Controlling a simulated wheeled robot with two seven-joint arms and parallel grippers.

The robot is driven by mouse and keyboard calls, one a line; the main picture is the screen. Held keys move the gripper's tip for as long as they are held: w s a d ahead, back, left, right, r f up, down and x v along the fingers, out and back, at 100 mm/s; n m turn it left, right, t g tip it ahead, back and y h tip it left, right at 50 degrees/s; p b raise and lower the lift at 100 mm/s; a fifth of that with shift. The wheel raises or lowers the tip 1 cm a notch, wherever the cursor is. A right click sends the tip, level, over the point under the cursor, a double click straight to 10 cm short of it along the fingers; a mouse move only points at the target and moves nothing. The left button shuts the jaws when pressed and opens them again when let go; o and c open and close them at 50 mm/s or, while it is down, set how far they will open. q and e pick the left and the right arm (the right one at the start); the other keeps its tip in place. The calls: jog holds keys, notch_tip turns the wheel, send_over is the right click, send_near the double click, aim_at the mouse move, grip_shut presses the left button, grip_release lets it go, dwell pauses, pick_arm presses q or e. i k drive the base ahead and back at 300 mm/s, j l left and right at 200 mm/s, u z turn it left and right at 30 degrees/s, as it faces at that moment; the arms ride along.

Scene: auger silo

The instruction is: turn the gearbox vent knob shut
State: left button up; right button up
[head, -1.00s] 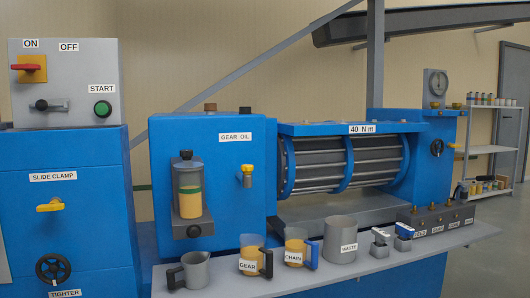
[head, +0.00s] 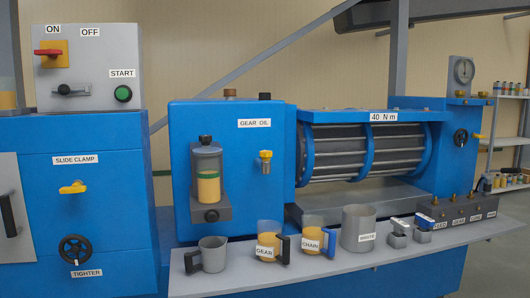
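The blue gearbox (head: 235,165) labelled GEAR OIL stands in the middle of the head view. A yellow-topped brass tap (head: 265,160) is to the right. No label marks which one is the vent knob. Neither gripper is in view.
A grey shelf (head: 330,260) in front of the machine holds a grey jug (head: 212,254), GEAR jug (head: 269,242), CHAIN jug (head: 313,234) and WASTE pot (head: 359,229). At left are a switch box (head: 90,70) and handwheel (head: 76,249).

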aim_at(265, 155)
jog(key=i+l+z, duration=0.7)
jog(key=k+l, duration=0.05)
jog(key=l, duration=0.1)
